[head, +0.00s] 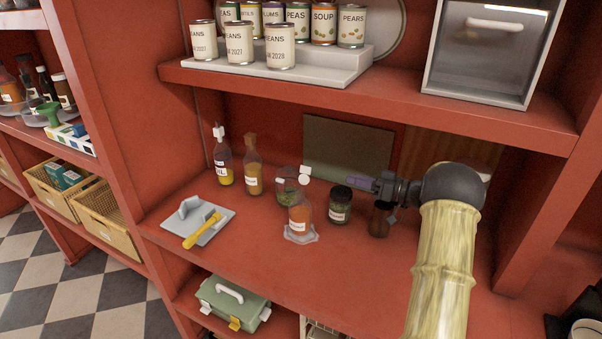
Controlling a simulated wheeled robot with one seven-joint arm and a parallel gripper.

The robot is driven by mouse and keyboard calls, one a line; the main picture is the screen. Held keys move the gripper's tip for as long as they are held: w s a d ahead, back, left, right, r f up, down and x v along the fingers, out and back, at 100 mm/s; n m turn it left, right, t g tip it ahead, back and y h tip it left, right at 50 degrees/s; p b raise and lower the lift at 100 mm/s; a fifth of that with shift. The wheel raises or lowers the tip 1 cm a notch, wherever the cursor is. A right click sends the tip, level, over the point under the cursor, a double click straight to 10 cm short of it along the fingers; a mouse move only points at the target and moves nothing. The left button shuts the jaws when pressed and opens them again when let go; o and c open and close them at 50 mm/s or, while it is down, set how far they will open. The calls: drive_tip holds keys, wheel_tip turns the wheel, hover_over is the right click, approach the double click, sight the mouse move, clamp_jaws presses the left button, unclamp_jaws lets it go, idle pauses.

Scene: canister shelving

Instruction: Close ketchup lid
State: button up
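A clear bottle with orange-red contents and a white label (300,217), apparently the ketchup, stands upright on a clear dish at the front of the middle shelf. A small white piece (304,171), which looks like a raised flip lid, shows above it, but I cannot tell for sure which container it belongs to. My gripper (361,183) is to the right of this white piece, pointing left, apart from it. It is above a dark-lidded jar (340,204). Nothing shows held in it. Its fingers are too small and edge-on to tell whether they are open.
A clear jar with greenish contents (287,184) is close behind the bottle. An oil bottle (222,160) and a sauce bottle (253,170) stand at left rear. A dark brown bottle (379,220) is under my wrist. A grey board with a yellow tool (198,217) lies front left.

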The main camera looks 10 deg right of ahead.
drive_tip(key=shift+s, duration=0.15)
drive_tip(key=shift+a, duration=0.15)
drive_tip(key=p, duration=0.5)
approach(301, 167)
drive_tip(key=x, duration=1)
drive_tip(key=shift+w+f, duration=0.1)
drive_tip(key=shift+w, duration=0.1)
clamp_jaws()
